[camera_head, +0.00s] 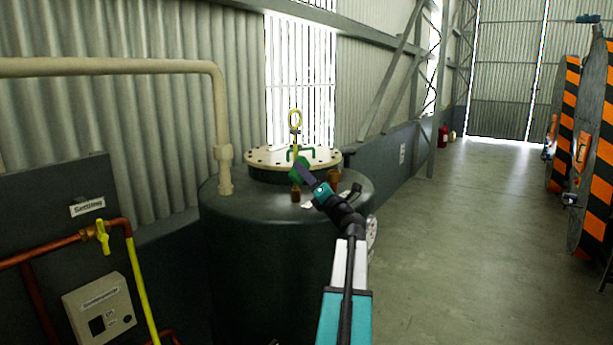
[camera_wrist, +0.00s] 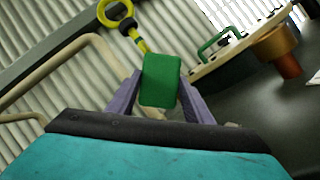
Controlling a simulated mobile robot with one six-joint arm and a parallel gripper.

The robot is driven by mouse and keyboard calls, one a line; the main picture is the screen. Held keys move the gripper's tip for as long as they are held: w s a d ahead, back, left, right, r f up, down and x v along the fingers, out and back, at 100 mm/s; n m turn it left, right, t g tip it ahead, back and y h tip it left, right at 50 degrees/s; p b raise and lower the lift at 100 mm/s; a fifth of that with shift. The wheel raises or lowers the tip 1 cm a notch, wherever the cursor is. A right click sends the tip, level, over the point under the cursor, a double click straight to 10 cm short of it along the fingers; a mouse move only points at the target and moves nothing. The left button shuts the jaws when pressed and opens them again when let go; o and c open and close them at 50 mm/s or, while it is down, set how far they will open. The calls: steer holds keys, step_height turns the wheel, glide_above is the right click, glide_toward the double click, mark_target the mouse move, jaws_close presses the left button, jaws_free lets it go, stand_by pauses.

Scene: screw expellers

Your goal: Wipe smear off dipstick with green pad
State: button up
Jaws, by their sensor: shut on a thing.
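My gripper (camera_head: 306,173) is above the tank top, with its purple fingers shut on a green pad (camera_wrist: 160,80). The pad also shows in the head view (camera_head: 298,167). The dipstick has a yellow ring handle (camera_head: 295,119) and a dark collar. In the wrist view, the ring (camera_wrist: 117,14) is at the upper left, and a yellow stem runs from it down to the pad's top edge. The lower stem is hidden behind the pad. I cannot tell whether pad and stem touch. No smear can be made out.
The dark tank (camera_head: 270,250) has a cream bolted lid (camera_head: 265,157) with a green handle (camera_wrist: 215,41). Brown fittings (camera_head: 334,178) stand on its top. A beige pipe (camera_head: 222,110) rises at the left. A panel with copper piping (camera_head: 70,245) is further left. Open floor (camera_head: 470,230) lies right.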

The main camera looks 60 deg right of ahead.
mark_target(309, 164)
steer(key=shift+w, duration=0.3)
steer(key=shift+d+p, duration=0.35)
steer(key=shift+d, duration=1.65)
steer(key=shift+r, duration=0.1)
steer(key=shift+w+r+p, duration=0.1)
steer(key=shift+r+p, duration=0.85)
steer(key=shift+r, duration=0.1)
steer(key=shift+a, duration=0.2)
steer(key=a+p, duration=0.1)
steer(key=a, duration=0.2)
steer(key=shift+a, duration=0.4)
